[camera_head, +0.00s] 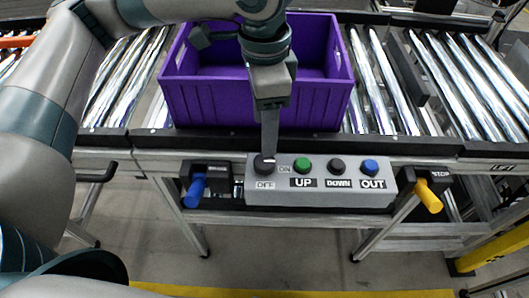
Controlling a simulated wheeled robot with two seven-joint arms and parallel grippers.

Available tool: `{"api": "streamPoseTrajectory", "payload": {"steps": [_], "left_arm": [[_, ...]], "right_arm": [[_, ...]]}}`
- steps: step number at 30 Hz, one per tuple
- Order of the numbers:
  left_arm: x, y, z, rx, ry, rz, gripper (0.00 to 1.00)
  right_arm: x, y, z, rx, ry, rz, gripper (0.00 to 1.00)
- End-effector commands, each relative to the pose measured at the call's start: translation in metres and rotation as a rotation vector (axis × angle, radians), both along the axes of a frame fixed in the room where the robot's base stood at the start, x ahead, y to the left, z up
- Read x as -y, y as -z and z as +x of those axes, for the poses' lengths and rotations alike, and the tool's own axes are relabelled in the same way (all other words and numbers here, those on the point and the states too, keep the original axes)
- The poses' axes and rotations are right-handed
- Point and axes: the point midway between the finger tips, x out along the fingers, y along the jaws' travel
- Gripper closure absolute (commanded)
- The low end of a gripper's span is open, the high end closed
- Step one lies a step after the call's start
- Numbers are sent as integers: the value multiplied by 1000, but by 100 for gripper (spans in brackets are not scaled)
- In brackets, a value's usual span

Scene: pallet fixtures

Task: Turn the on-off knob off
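The on-off knob (263,166) is a dark round knob at the left end of the grey control box (335,199), between the labels OFF and ON. My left gripper (268,152) comes down from above, in front of the purple crate, with its fingertips right at the knob. The fingers show edge-on as one narrow strip, so I cannot tell whether they are shut on the knob or only touch it. The fingertips hide part of the knob, and its pointing direction is unclear. My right gripper is not in view.
A green UP button (303,165), a black DOWN button (337,165) and a blue OUT button (370,166) sit right of the knob. A blue handle (194,191) and a yellow handle (428,196) flank the box. A purple crate (210,103) stands on the rollers behind.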

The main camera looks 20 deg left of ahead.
Motion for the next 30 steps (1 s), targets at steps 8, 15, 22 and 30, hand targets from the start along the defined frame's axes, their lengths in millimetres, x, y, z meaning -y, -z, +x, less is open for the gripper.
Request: {"api": "streamPoseTrajectory", "payload": {"steps": [8, 15, 22, 30], "left_arm": [[0, 51, -1, -4, 0, 0, 45], [0, 82, 0, -2, -1, -1, 45], [0, 92, 0, -1, 0, 0, 45], [0, 92, 0, 0, 0, -1, 47]], "right_arm": [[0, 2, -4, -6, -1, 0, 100], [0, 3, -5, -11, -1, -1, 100], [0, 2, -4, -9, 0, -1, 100], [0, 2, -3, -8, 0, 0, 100]]}}
